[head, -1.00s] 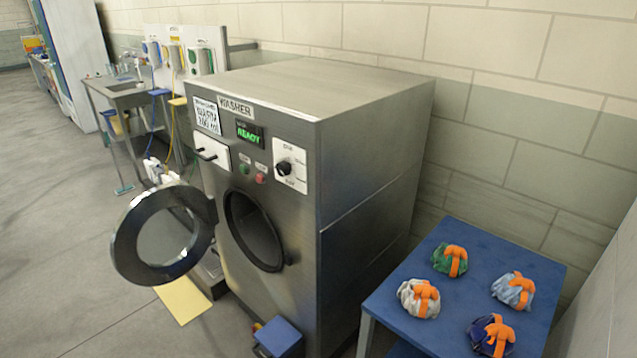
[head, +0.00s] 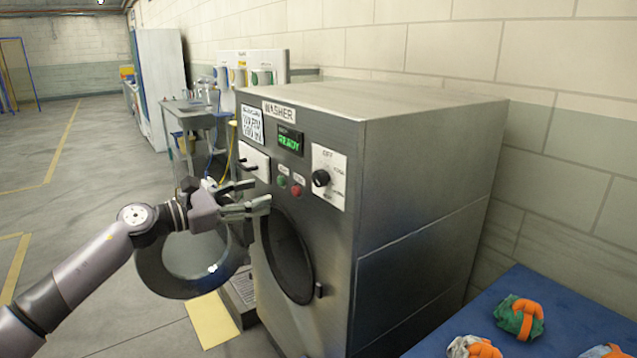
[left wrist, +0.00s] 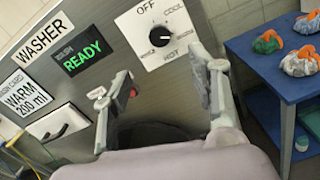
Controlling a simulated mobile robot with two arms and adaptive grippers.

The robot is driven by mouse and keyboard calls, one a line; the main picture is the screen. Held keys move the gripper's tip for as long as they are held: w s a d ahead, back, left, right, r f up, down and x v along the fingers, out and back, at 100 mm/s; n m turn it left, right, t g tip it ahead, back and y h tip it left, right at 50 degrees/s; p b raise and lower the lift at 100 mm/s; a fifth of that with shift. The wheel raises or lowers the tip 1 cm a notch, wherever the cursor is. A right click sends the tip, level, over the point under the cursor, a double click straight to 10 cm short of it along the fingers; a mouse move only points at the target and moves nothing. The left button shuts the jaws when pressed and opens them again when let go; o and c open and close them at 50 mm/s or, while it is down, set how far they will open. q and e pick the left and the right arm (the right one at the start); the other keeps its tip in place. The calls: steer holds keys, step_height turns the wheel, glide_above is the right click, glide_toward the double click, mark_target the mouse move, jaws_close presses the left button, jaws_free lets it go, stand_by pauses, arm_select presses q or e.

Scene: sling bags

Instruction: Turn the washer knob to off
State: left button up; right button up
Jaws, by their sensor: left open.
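The washer (head: 420,180) stands at centre with a lit READY display (head: 290,142). Its black knob (head: 320,178) sits on a white plate at the upper right of the front. In the left wrist view the knob (left wrist: 160,36) lies beyond my fingertips, with OFF, COOL and HOT printed around it. Its small white mark points right, away from OFF. My left gripper (head: 262,196) is open and empty, left of and a little below the knob in the head view, apart from it. Its fingers also show in the left wrist view (left wrist: 162,80). My right gripper is not in view.
The round washer door (head: 165,280) hangs open at the left, behind my left arm. Green and red buttons (head: 296,191) sit left of the knob. A blue table (head: 560,290) with bundled bags stands at right. A sink (head: 190,108) stands behind.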

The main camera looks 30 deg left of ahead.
mark_target(316, 179)
arm_select(q)
steer(key=p+x, duration=0.5)
steer(key=x, duration=0.9)
steer(key=shift+w+r+p, duration=0.15)
steer(key=shift+p, duration=0.2)
steer(key=shift+w+d+f, duration=0.1)
steer(key=shift+w+d, duration=0.05)
steer(key=shift+w, duration=0.25)
steer(key=shift+w+d+f, duration=0.1)
steer(key=shift+w+d, duration=0.05)
steer(key=shift+w, duration=0.2)
steer(key=shift+c, duration=0.5)
steer(key=shift+c, duration=1.3)
steer(key=c, duration=0.8)
